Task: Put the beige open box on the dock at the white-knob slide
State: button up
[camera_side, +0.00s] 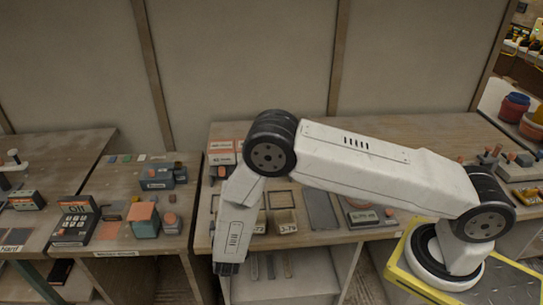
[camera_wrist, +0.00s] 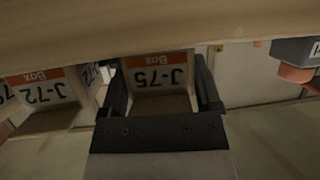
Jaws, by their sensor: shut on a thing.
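In the wrist view a beige open box (camera_wrist: 160,104) with an upside-down white and orange label reading J-75 sits between the two dark fingers of my gripper (camera_wrist: 160,92). The fingers are shut on its sides. In the side view my gripper (camera_side: 228,268) points down at the front edge of the middle table, and no held box can be made out there. A small beige box (camera_side: 284,228) with a label stands on that table, right of my gripper. I cannot make out the dock or a white-knob slide for certain.
A similar box labelled J-72 (camera_wrist: 42,92) stands left of the held one. Orange and white cartons (camera_side: 222,146) stand at the back of the middle table. The left table holds a dark keypad device (camera_side: 76,220) and an orange-topped block (camera_side: 143,218). A wall closes the back.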

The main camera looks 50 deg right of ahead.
jog(key=shift+f, duration=0.2)
jog(key=o, duration=1.1)
jog(key=shift+o, duration=0.2)
jog(key=shift+s+a+r, duration=0.1)
jog(key=v, duration=0.7)
jog(key=shift+a+r, duration=0.15)
jog(key=shift+a, duration=0.1)
